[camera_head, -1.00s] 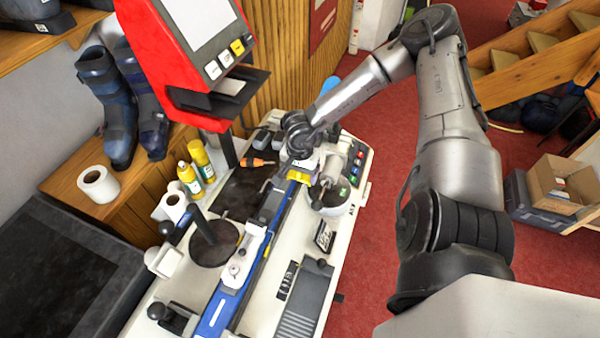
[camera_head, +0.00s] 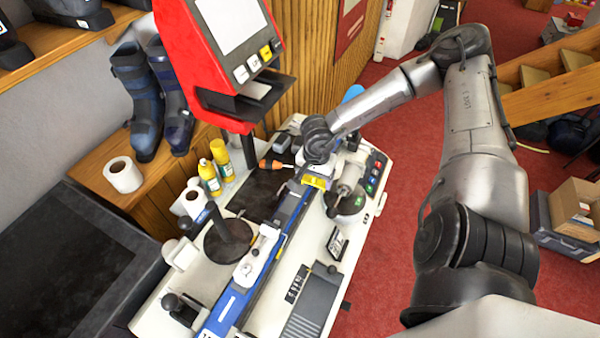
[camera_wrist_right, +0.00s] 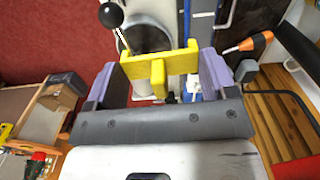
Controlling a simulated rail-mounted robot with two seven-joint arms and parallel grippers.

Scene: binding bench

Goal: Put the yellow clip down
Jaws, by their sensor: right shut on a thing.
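The yellow clip (camera_head: 315,182) is held in my right gripper (camera_head: 314,177), over the far part of the long blue rail (camera_head: 232,303) on the bench. In the right wrist view the clip (camera_wrist_right: 158,65) is a T-shaped yellow piece spanning between the two purple fingers of the right gripper (camera_wrist_right: 165,75), which are shut on it. I cannot tell whether the clip touches anything below. My left gripper is not in view.
A lever with a black ball (camera_wrist_right: 110,15) stands near the clip. An orange-handled screwdriver (camera_head: 276,165) lies on a dark mat. Yellow bottles (camera_head: 209,176), paper rolls (camera_head: 122,175) and a red machine (camera_head: 215,70) stand left. A grey round device (camera_head: 346,200) is right of the clip.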

